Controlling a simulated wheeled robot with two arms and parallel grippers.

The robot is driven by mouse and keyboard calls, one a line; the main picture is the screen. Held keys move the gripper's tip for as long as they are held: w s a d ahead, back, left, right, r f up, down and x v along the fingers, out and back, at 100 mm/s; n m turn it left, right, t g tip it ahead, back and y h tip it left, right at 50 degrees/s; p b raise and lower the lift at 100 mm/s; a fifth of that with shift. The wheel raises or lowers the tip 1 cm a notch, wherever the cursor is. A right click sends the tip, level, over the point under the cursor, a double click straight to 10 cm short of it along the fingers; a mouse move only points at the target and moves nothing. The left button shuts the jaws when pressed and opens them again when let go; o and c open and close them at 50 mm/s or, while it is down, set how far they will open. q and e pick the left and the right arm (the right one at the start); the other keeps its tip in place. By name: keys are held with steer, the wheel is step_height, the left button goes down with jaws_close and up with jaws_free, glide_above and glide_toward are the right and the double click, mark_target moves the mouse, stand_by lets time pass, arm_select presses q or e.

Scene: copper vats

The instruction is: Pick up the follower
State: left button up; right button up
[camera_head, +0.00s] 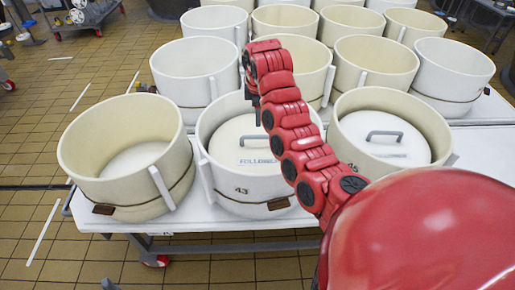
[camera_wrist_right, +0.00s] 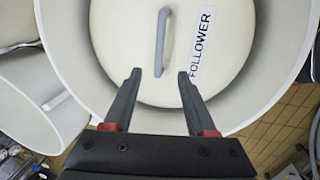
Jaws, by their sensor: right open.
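In the right wrist view the follower (camera_wrist_right: 122,55) has a grey bar handle (camera_wrist_right: 161,42) and a FOLLOWER label (camera_wrist_right: 202,42). My right gripper (camera_wrist_right: 159,74) is open and empty above the follower, its two fingers pointing toward the handle's near end, which lies between and just beyond the tips. In the head view the right gripper (camera_head: 256,112) is mostly hidden by its arm. My left gripper is not in view.
An open vat (camera_head: 120,190) stands at left and vat 45 (camera_head: 440,130), holding another handled lid (camera_head: 384,146), at right. Several more vats stand in rows behind on the white table (camera_head: 190,232). The vat 43 wall surrounds the follower. Tiled floor is open at left.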

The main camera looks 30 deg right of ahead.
glide_above(259, 137)
steer(key=f, duration=0.7)
steer(key=shift+s+a+f, duration=0.25)
steer(key=shift+s+f, duration=0.05)
steer(key=shift+f, duration=0.65)
steer(key=shift+w+d+f+p, duration=0.15)
steer(key=shift+f, duration=0.7)
steer(key=shift+w+d+f+p, duration=0.15)
steer(key=shift+w+f, duration=0.05)
steer(key=shift+f, duration=0.7)
steer(key=shift+w+d+f+p, duration=0.15)
steer(key=shift+f, duration=0.7)
jaws_close()
steer(key=shift+r, duration=0.1)
